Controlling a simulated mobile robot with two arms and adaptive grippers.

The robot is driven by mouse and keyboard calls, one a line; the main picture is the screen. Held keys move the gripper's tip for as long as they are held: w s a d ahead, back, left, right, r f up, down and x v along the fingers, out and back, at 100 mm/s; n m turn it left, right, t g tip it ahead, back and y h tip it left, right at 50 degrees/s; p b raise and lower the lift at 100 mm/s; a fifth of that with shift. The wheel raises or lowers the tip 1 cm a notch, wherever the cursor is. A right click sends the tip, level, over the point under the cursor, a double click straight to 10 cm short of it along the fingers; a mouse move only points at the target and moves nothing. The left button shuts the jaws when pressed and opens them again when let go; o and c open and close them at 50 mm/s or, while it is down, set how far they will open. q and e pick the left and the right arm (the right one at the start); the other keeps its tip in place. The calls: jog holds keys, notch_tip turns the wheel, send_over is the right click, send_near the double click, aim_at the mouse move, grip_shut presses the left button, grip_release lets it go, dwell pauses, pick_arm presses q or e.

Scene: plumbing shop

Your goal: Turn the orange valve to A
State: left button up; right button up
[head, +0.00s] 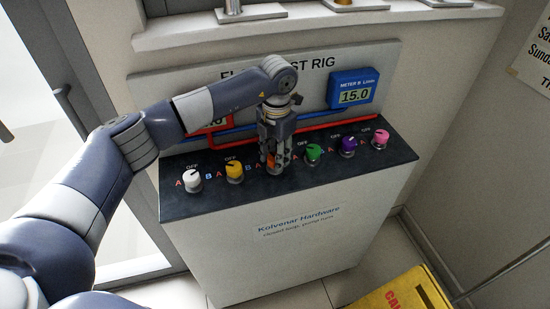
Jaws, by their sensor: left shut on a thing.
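My left gripper (274,160) points down over the black top of the test rig (325,173). It is shut on the orange valve (271,161), which shows only as a bit of orange between the fingers. The way the valve points is hidden by the gripper. A red letter A is marked on the panel to the left of several other knobs. My right gripper is not in view.
A white knob (191,180) and a yellow knob (234,169) stand left of the gripper. Green (314,152), purple (348,144) and pink (381,136) knobs stand right. A blue meter (351,90) reads 15.0; a red meter is mostly behind my arm. A yellow caution sign (405,292) is on the floor.

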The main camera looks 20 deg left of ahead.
pick_arm(q)
jog(key=n+b, duration=0.1)
jog(key=n, duration=0.2)
jog(key=shift+w+n, duration=0.1)
jog(key=shift+n, duration=0.3)
jog(key=shift+n+b, duration=0.5)
jog(key=shift+n, duration=1.5)
jog(key=shift+r, duration=0.1)
jog(key=o, duration=1.1)
notch_tip(320, 180, up, 12)
jog(key=shift+d+f, duration=0.1)
jog(key=shift+d, duration=0.05)
